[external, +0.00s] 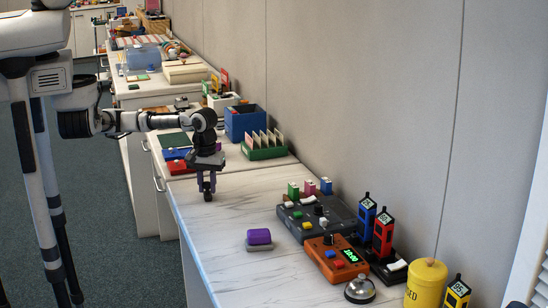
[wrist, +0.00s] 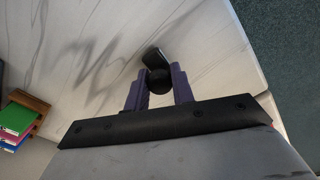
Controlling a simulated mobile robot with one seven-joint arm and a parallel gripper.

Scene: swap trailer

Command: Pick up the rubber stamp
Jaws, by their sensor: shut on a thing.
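The rubber stamp (wrist: 158,80) appears to be the small black piece with a round knob and a flat rectangular part. It sits between the two purple fingers of my gripper (wrist: 159,88) in the wrist view. In the external view my gripper (external: 207,187) points down over the near-left part of the white marbled counter, shut on the black stamp (external: 208,196). The stamp's lower end is small there, and I cannot tell whether it touches the counter.
A purple block on a grey base (external: 259,239) lies on the counter. To the right are a grey control box (external: 318,217), an orange device (external: 338,258) and a bell (external: 360,289). A green card holder (external: 264,151) stands behind. The counter around my gripper is clear.

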